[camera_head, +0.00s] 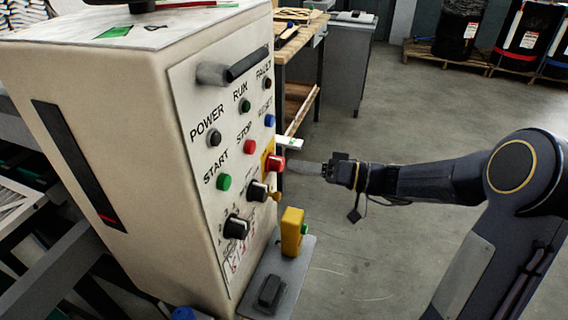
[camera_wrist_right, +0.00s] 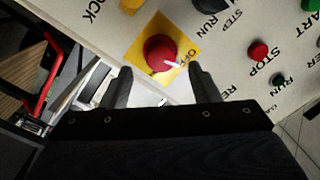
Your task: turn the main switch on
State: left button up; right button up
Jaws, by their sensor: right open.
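The main switch appears to be the red round knob (camera_head: 274,162) on a yellow plate on the front of the cream control box (camera_head: 120,100). In the right wrist view the red knob (camera_wrist_right: 158,51) has a white pointer mark, and an "OFF" label is partly readable beside it. My right gripper (camera_head: 300,168) is open and points at the knob from the right. In the wrist view its two fingertips (camera_wrist_right: 161,84) stand apart just below the knob, with nothing between them. I cannot tell exactly how far the tips are from the knob. My left gripper is out of view.
Close by on the panel are a green START button (camera_head: 224,182), a red STOP button (camera_head: 250,147), black rotary knobs (camera_head: 236,227) and lamps. A yellow block (camera_head: 292,232) stands on a grey plate below.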

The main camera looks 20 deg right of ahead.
aim_at(283, 164)
jog(key=shift+x, duration=1.95)
jog(key=c, duration=1)
